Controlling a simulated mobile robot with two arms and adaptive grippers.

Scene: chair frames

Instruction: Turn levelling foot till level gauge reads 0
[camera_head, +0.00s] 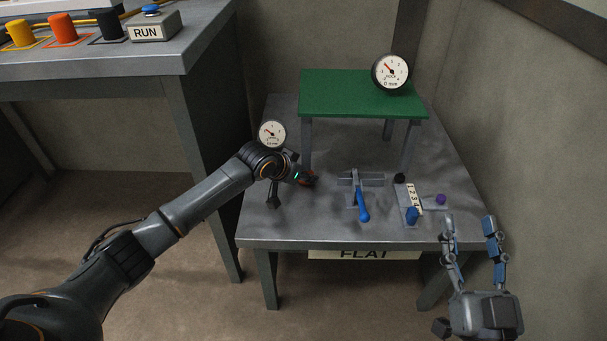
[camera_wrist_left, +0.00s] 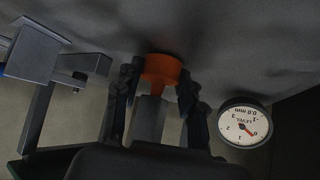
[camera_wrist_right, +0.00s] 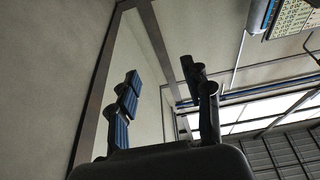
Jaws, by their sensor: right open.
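The orange levelling foot (camera_wrist_left: 160,70) sits under a grey leg of the green-topped frame (camera_head: 350,92). My left gripper (camera_head: 307,179) is at this foot; in the left wrist view its fingers (camera_wrist_left: 157,85) stand close on both sides of it. Whether they press on it cannot be told. The level gauge (camera_head: 272,133) is a white round dial near my left wrist. It also shows upside down in the left wrist view (camera_wrist_left: 244,124), with a red needle and a small readout that looks like 0.0 mm. My right gripper (camera_head: 470,235) is open and empty, off the table's front right corner.
A rock gauge (camera_head: 391,72) on the green top seems to read 0 mm. A blue-handled lever (camera_head: 361,200), a numbered strip (camera_head: 414,197) and a purple knob (camera_head: 440,199) are on the grey table (camera_head: 300,232). A bench with a RUN button (camera_head: 151,10) stands at the left.

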